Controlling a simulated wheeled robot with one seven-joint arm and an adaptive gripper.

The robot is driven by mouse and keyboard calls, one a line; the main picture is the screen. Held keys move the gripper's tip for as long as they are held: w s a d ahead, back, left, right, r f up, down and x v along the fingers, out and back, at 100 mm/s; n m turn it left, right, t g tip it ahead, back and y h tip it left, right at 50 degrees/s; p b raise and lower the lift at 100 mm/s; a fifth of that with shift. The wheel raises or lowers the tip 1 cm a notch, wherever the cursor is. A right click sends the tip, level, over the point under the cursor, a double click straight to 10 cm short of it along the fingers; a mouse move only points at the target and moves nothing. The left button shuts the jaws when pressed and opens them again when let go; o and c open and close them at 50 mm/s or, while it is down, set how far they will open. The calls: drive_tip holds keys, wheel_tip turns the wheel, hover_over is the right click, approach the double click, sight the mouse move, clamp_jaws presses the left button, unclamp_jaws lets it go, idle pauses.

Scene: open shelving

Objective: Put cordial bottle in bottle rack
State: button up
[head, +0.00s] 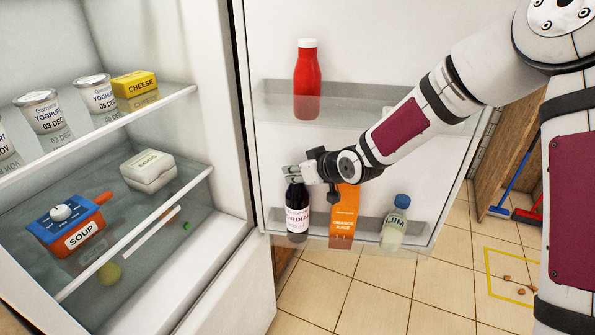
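The dark cordial bottle (297,218) with a white label stands upright at the left end of the lower rack (372,238) on the open fridge door. Its lower part shows through the rack's clear front. My gripper (292,174) is right at the top of the bottle, its fingers pointing left. The gripper covers the bottle's cap, so I cannot tell whether the fingers are closed on it or only touch it.
An orange juice carton (344,215) and a pale bottle (395,225) stand to the right in the same rack. A red bottle (307,80) stands in the upper door rack. Fridge shelves at left hold yoghurts (40,110), cheese (134,84), eggs (148,170) and a soup pot (68,227).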

drive_tip(key=o, duration=0.4)
drive_tip(key=shift+s+d+r, duration=0.1)
drive_tip(key=shift+d+r, duration=0.05)
drive_tip(key=shift+r, duration=0.1)
drive_tip(key=p+v, duration=0.2)
drive_tip(key=v, duration=0.9)
drive_tip(key=shift+s+d+r+p, duration=0.15)
drive_tip(key=shift+s+p, duration=0.1)
drive_tip(key=shift+p, duration=0.05)
